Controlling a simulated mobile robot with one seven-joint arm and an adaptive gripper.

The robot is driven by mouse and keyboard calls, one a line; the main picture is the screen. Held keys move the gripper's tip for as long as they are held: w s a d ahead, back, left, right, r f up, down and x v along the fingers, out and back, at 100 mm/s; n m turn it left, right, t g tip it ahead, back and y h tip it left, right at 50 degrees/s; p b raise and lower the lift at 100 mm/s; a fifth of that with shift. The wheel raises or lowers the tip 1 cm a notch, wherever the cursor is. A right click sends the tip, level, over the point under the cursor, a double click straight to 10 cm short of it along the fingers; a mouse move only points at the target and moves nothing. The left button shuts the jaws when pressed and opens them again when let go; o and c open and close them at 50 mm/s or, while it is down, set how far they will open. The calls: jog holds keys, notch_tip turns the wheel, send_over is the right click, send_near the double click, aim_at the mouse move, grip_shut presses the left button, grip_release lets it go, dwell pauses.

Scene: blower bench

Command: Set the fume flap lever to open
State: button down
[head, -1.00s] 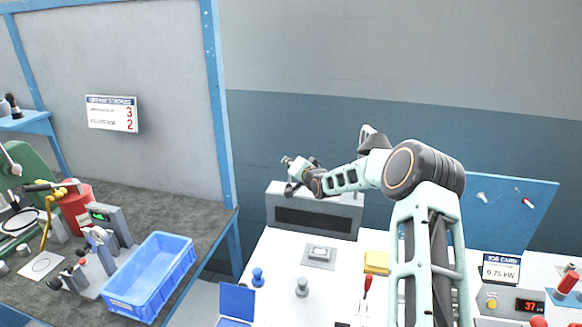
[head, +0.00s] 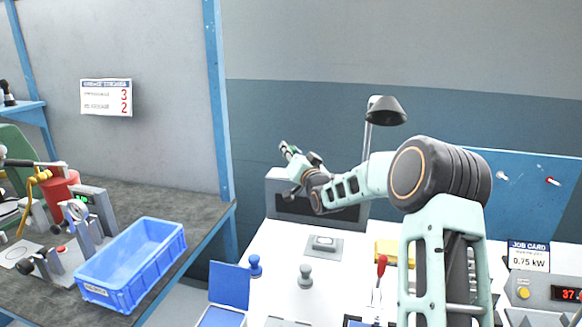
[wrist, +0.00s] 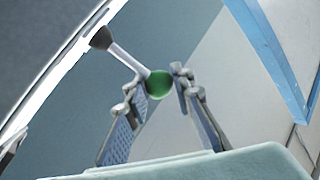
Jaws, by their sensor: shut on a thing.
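The fume flap lever shows in the wrist view as a pale rod with a green ball knob (wrist: 159,84) and a dark far end. My gripper (wrist: 160,88) is closed around the green knob, one finger on each side. In the head view my gripper (head: 286,148) is at the back of the white bench, above the left end of a grey box with a dark slot (head: 284,204). The lever is very small there. I cannot read any open or shut marking.
A black cone-shaped hood (head: 388,111) on a post stands behind my arm. A blue bin (head: 135,272) sits on the left bench. Grey and blue pegs and a red-handled lever (head: 381,267) stand on the white bench. A blue panel (head: 520,190) is at the right.

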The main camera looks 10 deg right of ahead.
jog(key=shift+s+a+f+n+t+y+b, duration=0.3)
jog(key=shift+s+f+n+t+b, duration=0.3)
jog(key=shift+b, duration=2.1)
jog(key=b, duration=0.3)
jog(key=shift+s+r+n+t+y, duration=0.2)
jog(key=shift+s+n+t+y, duration=0.1)
jog(key=shift+n+t, duration=0.1)
jog(key=shift+a+r, duration=0.1)
jog(key=c, duration=1.7)
grip_release()
jog(key=shift+s, duration=0.1)
jog(key=shift+o, duration=0.2)
jog(key=shift+s, duration=0.1)
jog(key=v, duration=1.1)
jog(key=shift+s+f, duration=0.25)
jog(key=shift+s, duration=0.1)
